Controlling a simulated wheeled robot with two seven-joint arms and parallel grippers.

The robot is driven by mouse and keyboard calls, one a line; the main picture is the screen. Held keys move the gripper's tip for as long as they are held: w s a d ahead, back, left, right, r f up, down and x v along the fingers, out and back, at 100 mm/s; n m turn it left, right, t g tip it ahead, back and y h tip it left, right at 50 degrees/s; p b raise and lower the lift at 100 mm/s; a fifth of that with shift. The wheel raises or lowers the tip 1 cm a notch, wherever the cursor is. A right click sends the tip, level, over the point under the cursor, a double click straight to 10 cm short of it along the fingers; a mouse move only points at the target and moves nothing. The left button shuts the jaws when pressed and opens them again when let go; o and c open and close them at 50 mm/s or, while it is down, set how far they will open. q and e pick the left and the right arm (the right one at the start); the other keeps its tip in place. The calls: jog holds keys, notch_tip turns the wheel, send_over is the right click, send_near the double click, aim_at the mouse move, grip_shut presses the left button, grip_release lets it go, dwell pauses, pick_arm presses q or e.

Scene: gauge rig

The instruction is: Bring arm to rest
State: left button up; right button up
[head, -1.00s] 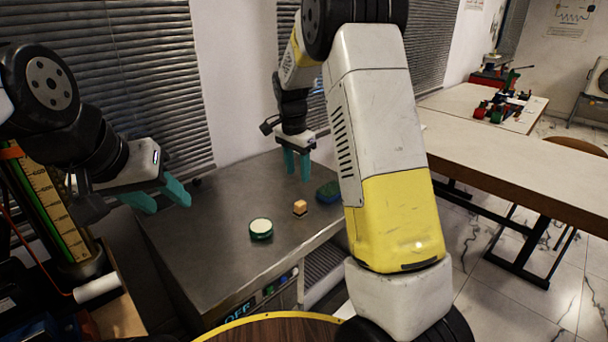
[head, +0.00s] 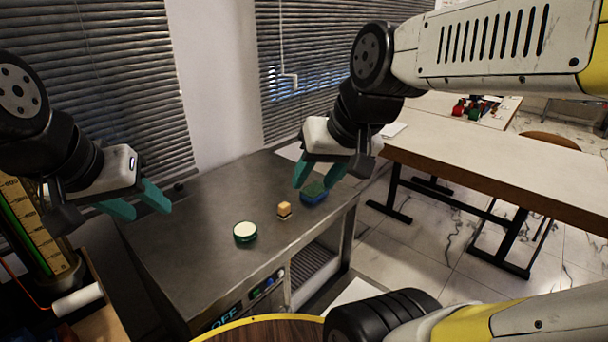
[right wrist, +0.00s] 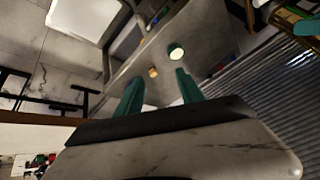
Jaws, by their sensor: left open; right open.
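My right gripper (head: 320,188) is open and empty, held above the back right part of the metal bench top (head: 190,265), its teal fingers pointing down. My left gripper (head: 140,202) is open and empty at the left, above the bench's left edge. In the right wrist view the right gripper's fingers (right wrist: 160,95) are apart with nothing between them.
A green round container with a pale top (head: 245,232) and a small orange block (head: 284,209) stand on the bench. A long table (head: 480,165) is at the right. A gauge column with a yellow scale (head: 32,230) stands at the left. Much of the bench top is clear.

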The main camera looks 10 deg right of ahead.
jog(key=shift+s+f+n, duration=0.15)
jog(key=shift+s+n, duration=0.15)
jog(key=shift+s, duration=0.4)
dwell(0.8)
